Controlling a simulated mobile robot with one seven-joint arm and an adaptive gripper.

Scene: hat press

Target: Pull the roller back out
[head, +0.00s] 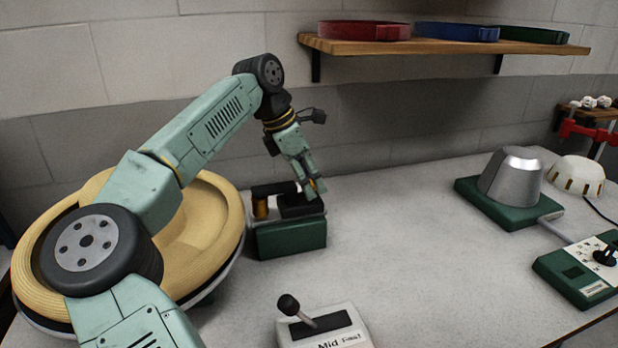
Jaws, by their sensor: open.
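A small green machine (291,238) with a black top stands on the table, just right of the round straw-coloured piece. A brass-coloured cylinder (261,207) stands upright at its left end; I cannot tell for sure whether this is the roller. A black block (300,206) sits on the right part of the machine. My gripper (314,190) points down over the right end of the machine, by the black block. Its jaws are open. I cannot tell whether the fingers touch the block, and my fingers hide part of the machine's top.
The large round straw-coloured piece (215,215) lies at the left, partly behind my arm. A lever box (325,330) marked "Mid" stands at the front. A metal dome (511,177) on a green base and a control box (585,270) stand at the right. The table's middle is clear.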

